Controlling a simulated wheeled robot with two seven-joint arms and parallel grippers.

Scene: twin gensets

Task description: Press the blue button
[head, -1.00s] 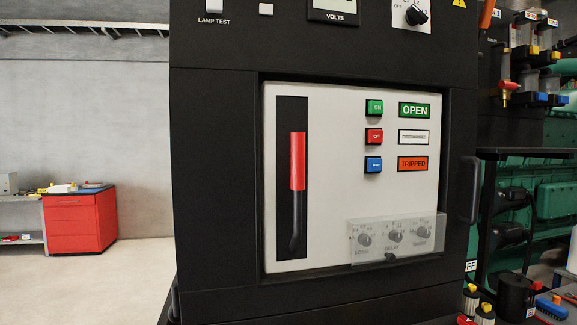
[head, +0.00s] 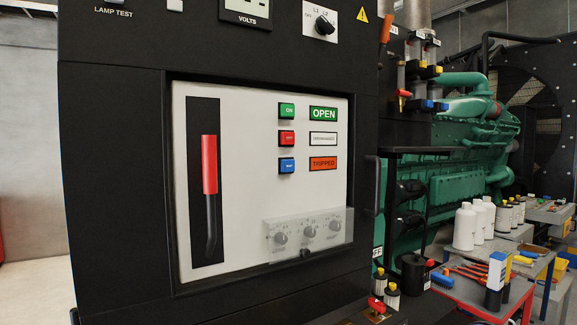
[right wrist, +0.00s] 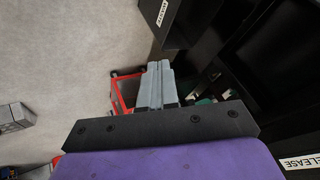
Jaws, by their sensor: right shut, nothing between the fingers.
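The blue button (head: 287,166) is on the light panel of the black cabinet in the head view. It sits below the red button (head: 287,138) and the green button (head: 287,110), left of the orange TRIPPED label (head: 324,163). My right gripper (right wrist: 162,66) shows in the right wrist view, its grey fingers shut together with nothing between them. It does not show in the head view, and the blue button does not show in the wrist view. My left gripper is in neither view.
A red-handled lever (head: 210,165) stands at the panel's left. A clear cover (head: 307,231) lies over several knobs below the buttons. A cabinet handle (head: 372,184) sticks out at the right. A red cart (head: 470,291) with tools and a green engine (head: 440,190) are further right.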

